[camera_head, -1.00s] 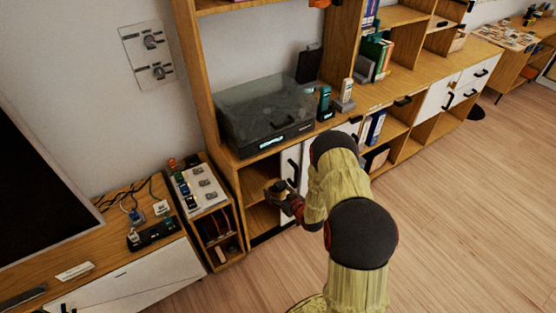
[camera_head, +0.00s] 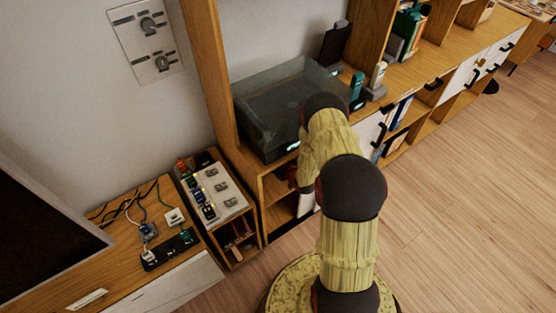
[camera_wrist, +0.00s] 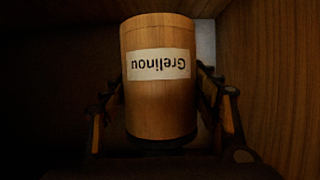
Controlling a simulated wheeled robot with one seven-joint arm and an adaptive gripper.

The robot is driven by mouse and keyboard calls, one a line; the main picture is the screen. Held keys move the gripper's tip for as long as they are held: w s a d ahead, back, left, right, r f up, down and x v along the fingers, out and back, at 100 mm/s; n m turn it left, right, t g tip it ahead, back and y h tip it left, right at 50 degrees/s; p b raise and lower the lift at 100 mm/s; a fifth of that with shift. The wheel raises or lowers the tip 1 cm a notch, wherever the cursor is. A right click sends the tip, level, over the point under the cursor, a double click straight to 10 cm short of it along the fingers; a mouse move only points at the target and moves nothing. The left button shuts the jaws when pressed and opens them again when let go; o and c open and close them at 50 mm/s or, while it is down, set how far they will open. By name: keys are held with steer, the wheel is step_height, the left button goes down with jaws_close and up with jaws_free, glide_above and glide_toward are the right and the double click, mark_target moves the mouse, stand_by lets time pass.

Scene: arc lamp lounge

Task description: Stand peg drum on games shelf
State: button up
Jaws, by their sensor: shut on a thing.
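In the wrist view a wooden cylinder (camera_wrist: 160,108), which looks like the peg drum, sits between the two fingers of my gripper (camera_wrist: 160,85). Its pale label reads "Grelinou" upside down in the picture. The fingers are shut on its sides. In the head view my gripper is at the open shelf compartment (camera_head: 279,216) below the glass-lidded box, mostly hidden behind my arm. The drum does not show there. A wooden wall (camera_wrist: 280,70) stands close on the right in the wrist view. Whether the drum touches the shelf board cannot be told.
A dark box with a clear lid (camera_head: 285,105) stands on the cabinet top above the compartment. A white switch panel unit (camera_head: 218,190) stands to the left, beside a desk with cables (camera_head: 130,225). The wooden floor (camera_head: 450,210) at right is clear.

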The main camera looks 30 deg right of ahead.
steer(key=shift+f+b, duration=1.65)
steer(key=shift+f, duration=2.35)
steer(key=shift+f, duration=0.2)
steer(key=o, duration=1.6)
steer(key=shift+s+r, duration=0.2)
steer(key=p+v, duration=0.4)
steer(key=v, duration=0.7)
steer(key=shift+s+r, duration=0.2)
steer(key=shift+s, duration=0.1)
